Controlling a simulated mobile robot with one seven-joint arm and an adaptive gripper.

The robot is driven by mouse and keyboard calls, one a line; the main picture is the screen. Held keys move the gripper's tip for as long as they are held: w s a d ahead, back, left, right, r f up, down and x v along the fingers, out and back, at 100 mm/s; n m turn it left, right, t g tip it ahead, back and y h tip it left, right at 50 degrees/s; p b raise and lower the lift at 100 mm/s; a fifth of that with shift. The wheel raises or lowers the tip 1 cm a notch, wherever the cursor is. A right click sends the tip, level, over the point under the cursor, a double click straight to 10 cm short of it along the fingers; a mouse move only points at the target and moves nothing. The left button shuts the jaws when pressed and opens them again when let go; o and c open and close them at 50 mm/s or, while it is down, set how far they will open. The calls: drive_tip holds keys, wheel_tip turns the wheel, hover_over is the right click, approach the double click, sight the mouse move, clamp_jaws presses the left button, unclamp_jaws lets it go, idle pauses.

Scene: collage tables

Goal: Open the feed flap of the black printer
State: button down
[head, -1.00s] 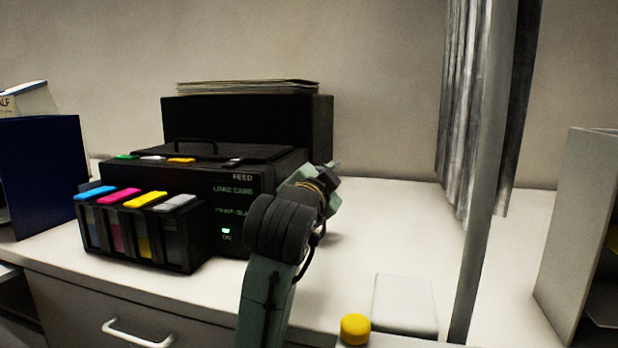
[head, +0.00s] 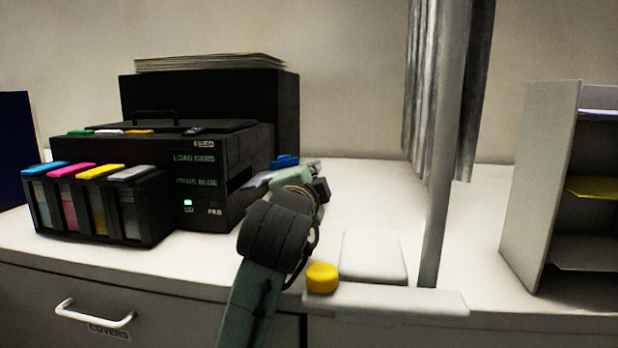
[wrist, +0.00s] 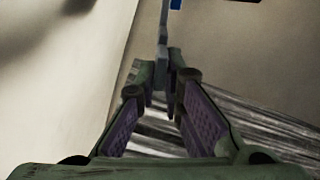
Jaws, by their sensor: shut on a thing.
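The black printer (head: 225,155) stands on the white counter at left, with green lettering and a lit green light on its front. A dark slot (head: 240,178) shows in its right side, and a light grey flap (head: 262,179) sticks out there. A blue piece (head: 285,161) shows just behind my gripper (head: 316,180), beside the printer's right side. In the wrist view my gripper (wrist: 163,98) is shut on a thin grey bar (wrist: 163,35) with blue at its far end. This looks like part of the flap; the arm partly hides the contact.
Ink tanks (head: 95,205) with coloured lids stand before the printer. A yellow button (head: 322,278) and white pad (head: 373,257) lie right of my arm. A grey post (head: 437,200) with hanging strips and a shelf unit (head: 545,180) stand further right. Counter between is clear.

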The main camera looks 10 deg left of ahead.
drive_tip(key=shift+f, duration=0.1)
drive_tip(key=c, duration=1.8)
unclamp_jaws()
drive_tip(key=shift+o, duration=0.2)
drive_tip(key=s, duration=1.2)
drive_tip(key=shift+a, duration=0.2)
